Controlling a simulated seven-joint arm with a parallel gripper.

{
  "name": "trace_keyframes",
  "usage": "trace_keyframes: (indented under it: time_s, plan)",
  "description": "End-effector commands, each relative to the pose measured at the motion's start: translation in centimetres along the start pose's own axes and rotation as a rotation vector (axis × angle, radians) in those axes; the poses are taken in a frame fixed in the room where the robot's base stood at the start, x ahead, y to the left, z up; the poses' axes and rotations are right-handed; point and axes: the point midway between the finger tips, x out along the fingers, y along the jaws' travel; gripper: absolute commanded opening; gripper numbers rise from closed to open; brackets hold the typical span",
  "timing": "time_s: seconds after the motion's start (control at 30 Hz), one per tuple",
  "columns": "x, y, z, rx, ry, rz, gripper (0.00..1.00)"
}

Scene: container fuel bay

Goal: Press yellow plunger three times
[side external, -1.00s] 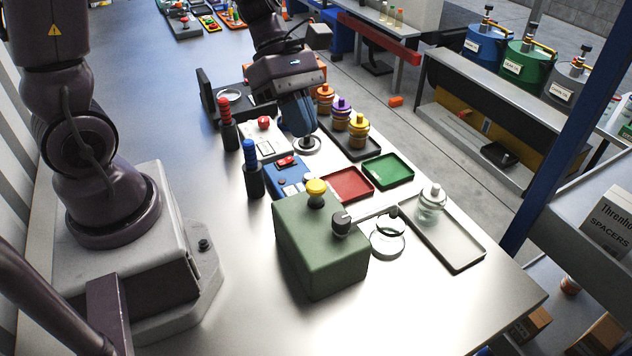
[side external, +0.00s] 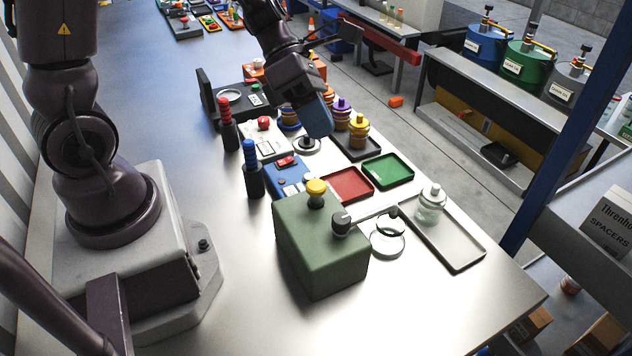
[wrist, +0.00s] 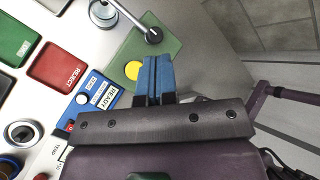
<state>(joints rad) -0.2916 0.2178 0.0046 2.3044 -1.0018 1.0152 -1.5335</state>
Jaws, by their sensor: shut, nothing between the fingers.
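The yellow plunger (side external: 316,188) stands upright on top of the green box (side external: 320,250) at the front of the bench. In the wrist view the yellow plunger (wrist: 132,70) shows just left of my blue fingertips, with the green box (wrist: 172,50) beyond them. My gripper (side external: 322,132) is shut and empty. In the side view it hangs tilted above the round dark-rimmed fitting (side external: 306,145), well behind and above the plunger, not touching it. The shut fingertips also show in the wrist view (wrist: 155,62).
A dark spout (side external: 341,224) rises from the green box beside a round glass dish (side external: 387,240). Behind the box are a blue panel (side external: 288,178), a red tray (side external: 346,184) and a green tray (side external: 388,170). A clear jar (side external: 431,203) stands right.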

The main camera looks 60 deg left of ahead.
Motion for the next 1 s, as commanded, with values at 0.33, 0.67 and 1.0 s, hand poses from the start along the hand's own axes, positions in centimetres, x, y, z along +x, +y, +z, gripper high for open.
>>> trace_keyframes:
  time_s: [0.33, 0.67, 1.0]
  plan:
    - [3.5, 2.4, -2.6, -0.005, 0.003, -0.003, 0.0]
    - [5.0, 3.6, -3.7, 0.0, 0.001, 0.0, 0.0]
    - [5.1, 3.7, -3.8, 0.001, 0.001, 0.001, 0.0]
